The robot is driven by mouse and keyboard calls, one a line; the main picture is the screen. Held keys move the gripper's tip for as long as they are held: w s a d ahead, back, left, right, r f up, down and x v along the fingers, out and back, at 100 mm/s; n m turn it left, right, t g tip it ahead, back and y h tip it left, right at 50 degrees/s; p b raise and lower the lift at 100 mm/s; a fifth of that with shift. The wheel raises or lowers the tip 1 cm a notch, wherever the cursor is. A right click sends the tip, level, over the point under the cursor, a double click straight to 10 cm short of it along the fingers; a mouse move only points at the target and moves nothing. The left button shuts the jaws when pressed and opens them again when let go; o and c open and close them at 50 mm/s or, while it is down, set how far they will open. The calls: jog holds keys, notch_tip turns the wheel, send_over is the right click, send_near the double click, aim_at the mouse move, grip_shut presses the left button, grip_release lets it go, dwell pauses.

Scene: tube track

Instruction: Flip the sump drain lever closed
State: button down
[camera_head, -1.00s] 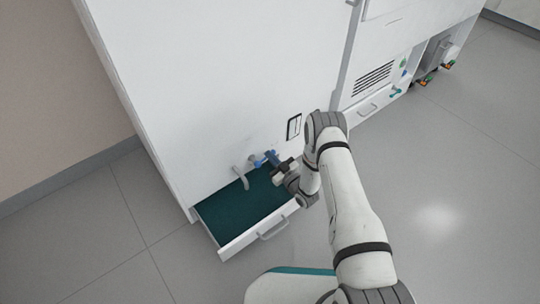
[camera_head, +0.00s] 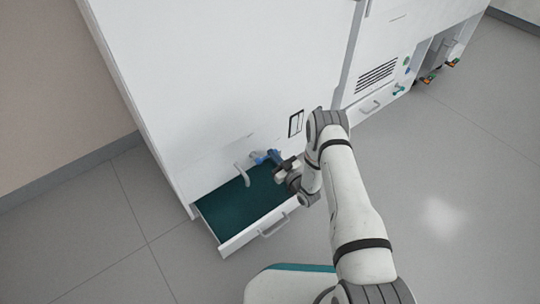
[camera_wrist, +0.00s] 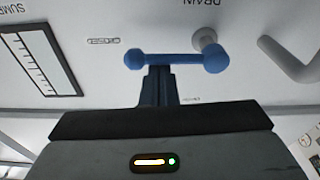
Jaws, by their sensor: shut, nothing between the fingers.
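The blue sump drain lever (camera_head: 268,157) is on the white cabinet front, above the open drawer. In the wrist view the lever (camera_wrist: 176,59) lies nearly level, its round hub at the right and its knob at the left. An upside-down CLOSED label (camera_wrist: 103,41) is beyond the knob, slightly higher in the picture. My gripper (camera_head: 281,166) is at the lever; its shut, empty fingers (camera_wrist: 158,72) reach up to the bar near the knob end. I cannot tell whether they touch it. A small label (camera_wrist: 190,100) below the bar is too small to read.
A bent grey spout (camera_head: 242,174) sticks out beside the lever, over the open drawer (camera_head: 262,241) with its green inside. A framed gauge panel (camera_head: 295,124) is on the cabinet to the right.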

jog(key=r+p, duration=0.2)
jog(key=r, duration=0.1)
jog(key=r+p, duration=0.1)
jog(key=r, duration=0.1)
jog(key=shift+w+a, duration=0.3)
jog(key=shift+w, duration=0.05)
jog(key=f+p+v, duration=0.1)
jog(key=p+v, duration=0.1)
jog(key=v, duration=0.8)
jog(key=shift+p, duration=0.3)
jog(key=shift+s, duration=0.1)
